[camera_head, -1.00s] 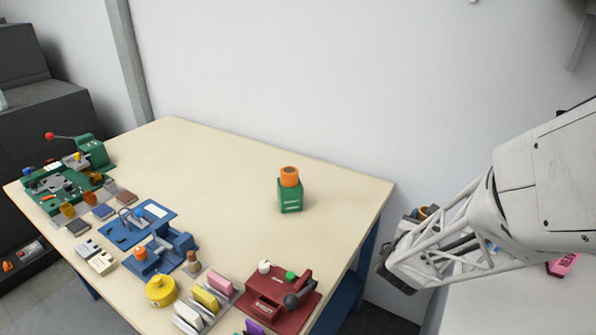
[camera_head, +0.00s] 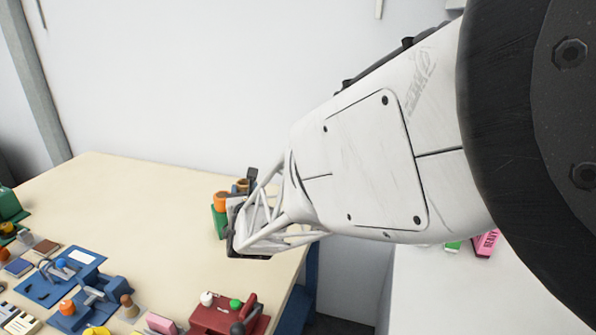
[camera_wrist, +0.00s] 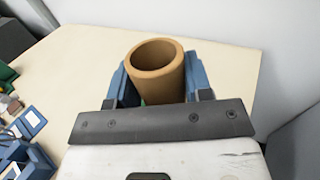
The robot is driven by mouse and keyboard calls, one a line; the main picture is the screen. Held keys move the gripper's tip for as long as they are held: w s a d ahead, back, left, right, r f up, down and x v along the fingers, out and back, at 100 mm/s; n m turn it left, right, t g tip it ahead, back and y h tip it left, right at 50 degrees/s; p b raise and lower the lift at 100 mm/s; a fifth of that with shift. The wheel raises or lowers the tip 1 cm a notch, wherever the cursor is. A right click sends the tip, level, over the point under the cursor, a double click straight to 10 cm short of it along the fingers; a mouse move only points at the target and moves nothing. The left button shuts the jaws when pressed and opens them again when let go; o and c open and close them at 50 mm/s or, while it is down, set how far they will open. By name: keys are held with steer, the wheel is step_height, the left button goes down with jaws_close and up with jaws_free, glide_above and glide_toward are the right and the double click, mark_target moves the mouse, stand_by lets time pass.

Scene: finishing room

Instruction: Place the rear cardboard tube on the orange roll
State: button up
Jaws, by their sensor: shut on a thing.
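The brown cardboard tube (camera_wrist: 157,78) stands upright between the two blue fingers of my gripper (camera_wrist: 160,84) in the wrist view, which are shut on it from both sides. A bit of it (camera_head: 243,184) also shows beside my wrist in the head view. The orange roll (camera_head: 220,200) sits on a green block (camera_head: 219,225) near the table's right end, just left of my gripper in the head view. In the wrist view the tube hides the orange roll. I cannot tell the exact gap between tube and roll.
The pale table (camera_head: 130,190) is clear to the left of the green block. Blue fixtures (camera_head: 90,290) and a red device (camera_head: 225,315) stand along the front. A white surface with a pink box (camera_head: 487,242) lies to the right.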

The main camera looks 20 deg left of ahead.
steer(key=shift+s+a+r+n+g+y, duration=0.2)
steer(key=shift+s+a, duration=0.25)
steer(key=shift+a, duration=0.35)
steer(key=shift+s+a+r+n+g+y, duration=0.1)
steer(key=shift+s+a+r+n+y, duration=0.2)
steer(key=shift+a, duration=0.45)
steer(key=shift+a, duration=0.1)
glide_above(222, 196)
steer(key=shift+w+a+f, duration=0.1)
steer(key=shift+w+f, duration=0.1)
steer(key=shift+f, duration=0.55)
steer(key=shift+f, duration=1.75)
steer(key=shift+f, duration=0.15)
steer(key=o, duration=0.9)
steer(key=shift+s+r, duration=0.1)
steer(key=shift+r, duration=0.1)
